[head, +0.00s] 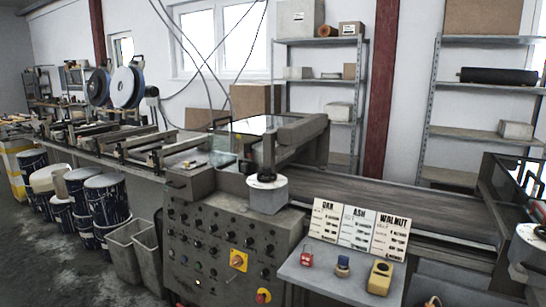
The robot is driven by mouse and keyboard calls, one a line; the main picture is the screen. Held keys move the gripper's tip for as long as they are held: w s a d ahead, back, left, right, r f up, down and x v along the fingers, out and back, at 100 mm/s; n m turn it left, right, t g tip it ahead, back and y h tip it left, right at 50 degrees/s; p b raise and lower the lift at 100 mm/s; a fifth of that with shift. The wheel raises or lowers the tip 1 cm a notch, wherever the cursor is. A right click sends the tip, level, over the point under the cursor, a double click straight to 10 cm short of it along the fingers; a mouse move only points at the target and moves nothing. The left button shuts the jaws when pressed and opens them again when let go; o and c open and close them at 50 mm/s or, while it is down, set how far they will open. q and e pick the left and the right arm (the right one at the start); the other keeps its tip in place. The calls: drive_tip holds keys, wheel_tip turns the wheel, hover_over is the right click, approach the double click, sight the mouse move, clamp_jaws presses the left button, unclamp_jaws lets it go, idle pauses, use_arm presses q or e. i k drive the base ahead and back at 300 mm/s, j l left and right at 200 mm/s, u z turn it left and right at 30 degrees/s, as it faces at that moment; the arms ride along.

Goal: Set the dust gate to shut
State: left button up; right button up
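I cannot tell for certain which part is the dust gate. A grey housing with a white round top (267,195) stands at the right end of the control panel, and a dark upright handle (268,155) rises from it. A similar grey housing with a white top (528,240) is cut off at the right edge. Any marking for open or shut is too small to read. Neither of my grippers is in view.
The control panel (215,245) has rows of black knobs and a yellow-plated switch (238,261). A grey side table (335,283) holds three small coloured items below the OAK, ASH and WALNUT cards (359,228). The conveyor (380,200) runs behind. Bins (125,250) and paint drums (107,200) stand left.

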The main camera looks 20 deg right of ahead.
sight(187, 166)
drive_tip(key=i+j+z, duration=0.1)
drive_tip(key=z, duration=0.3)
drive_tip(key=i+j+z, duration=0.15)
drive_tip(key=z, duration=0.3)
drive_tip(key=i+j+z, duration=0.15)
drive_tip(key=z, duration=0.25)
drive_tip(key=i+j+z, duration=0.15)
drive_tip(key=j, duration=0.2)
drive_tip(key=j+z, duration=0.15)
drive_tip(key=j, duration=0.2)
drive_tip(key=i+j+z, duration=0.1)
drive_tip(key=j, duration=0.3)
drive_tip(key=i+j, duration=0.1)
drive_tip(key=j, duration=0.25)
drive_tip(key=i+j, duration=0.1)
drive_tip(key=j, duration=0.25)
drive_tip(key=i+j+z, duration=0.1)
drive_tip(key=j, duration=0.25)
